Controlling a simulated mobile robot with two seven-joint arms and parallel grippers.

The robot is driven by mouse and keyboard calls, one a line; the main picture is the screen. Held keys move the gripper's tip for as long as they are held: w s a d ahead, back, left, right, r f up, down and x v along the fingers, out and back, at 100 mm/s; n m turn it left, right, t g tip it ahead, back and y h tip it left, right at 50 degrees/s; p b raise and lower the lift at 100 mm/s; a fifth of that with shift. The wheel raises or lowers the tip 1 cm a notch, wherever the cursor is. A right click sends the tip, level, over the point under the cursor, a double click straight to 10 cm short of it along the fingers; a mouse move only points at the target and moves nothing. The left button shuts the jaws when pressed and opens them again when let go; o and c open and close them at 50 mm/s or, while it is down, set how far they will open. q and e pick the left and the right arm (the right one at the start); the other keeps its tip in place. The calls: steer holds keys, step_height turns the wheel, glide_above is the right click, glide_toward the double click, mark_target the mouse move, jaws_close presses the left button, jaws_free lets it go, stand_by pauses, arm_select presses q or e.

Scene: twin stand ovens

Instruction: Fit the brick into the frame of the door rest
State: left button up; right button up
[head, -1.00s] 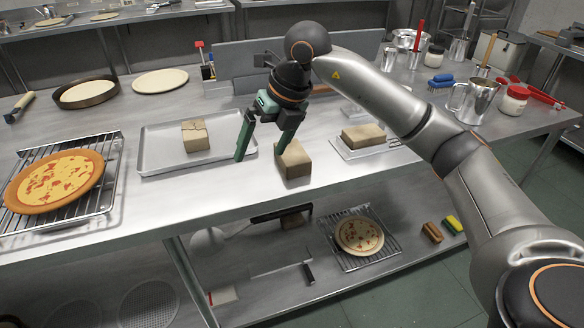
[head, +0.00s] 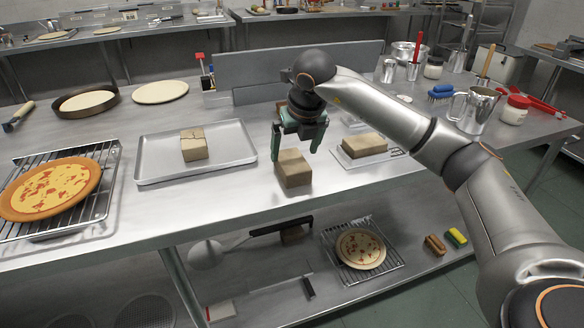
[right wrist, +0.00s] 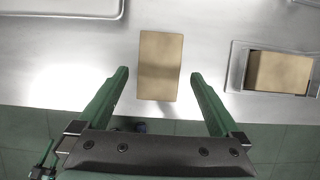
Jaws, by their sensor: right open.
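A plain tan brick (head: 294,170) stands on the steel table near its front edge; it also shows in the right wrist view (right wrist: 160,66). My right gripper (head: 296,155) is open and empty, pointing down at this brick, with a green finger toward each side. In the right wrist view the fingers (right wrist: 159,76) are apart, with clear gaps to the brick. To the right, another brick (head: 364,144) lies in a shallow metal frame (head: 345,160), seen also in the right wrist view (right wrist: 238,82). A small green part at that view's lower left looks like my left gripper (right wrist: 42,165); its jaws are unclear.
A cracked brick (head: 194,144) sits on a metal tray (head: 155,171) to the left. A pizza (head: 50,190) lies on a rack further left. An upright steel panel (head: 240,75) stands behind. A lower shelf holds a small pizza (head: 360,248).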

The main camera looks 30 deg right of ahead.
mark_target(292, 161)
steer(key=shift+x, duration=1.7)
steer(key=shift+f, duration=0.15)
jaws_close()
